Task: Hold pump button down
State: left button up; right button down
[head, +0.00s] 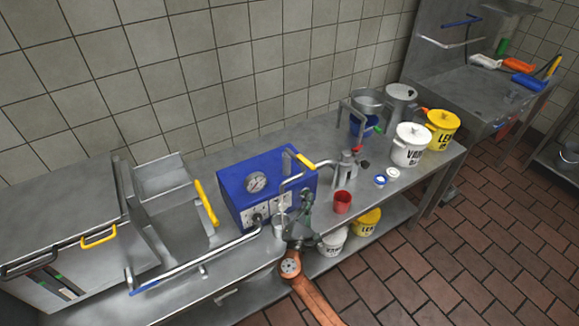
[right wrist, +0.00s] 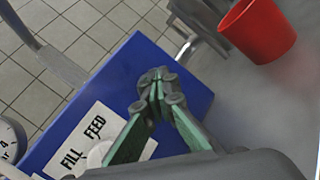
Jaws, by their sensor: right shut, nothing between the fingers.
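The blue pump box (head: 250,190) stands on the steel counter, with a round gauge (head: 256,182) and white label plates on its front. In the right wrist view the box (right wrist: 178,70) fills the middle, with a plate (right wrist: 80,140) reading FILL and FEED. A pale round knob, perhaps a button (right wrist: 98,153), shows by these words, partly hidden by a green finger. My right gripper (head: 306,194) is shut and empty at the box's right front; its closed tips (right wrist: 157,80) show over the blue face. I cannot tell whether they touch it. My left gripper is out of view.
A red cup (head: 342,202) stands right of my right gripper. A metal pipe frame with a yellow handle (head: 306,161) rises close by. White (head: 410,145) and yellow (head: 440,130) buckets stand farther right. A long pipe (head: 205,258) crosses the counter at left.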

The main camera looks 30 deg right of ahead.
dwell(0.8)
jog(key=shift+s+p, duration=0.3)
jog(key=shift+s, duration=0.55)
jog(key=shift+d, duration=0.1)
jog(key=shift+s+d+p, duration=0.1)
jog(key=shift+s+p, duration=0.4)
jog(key=shift+s, duration=2)
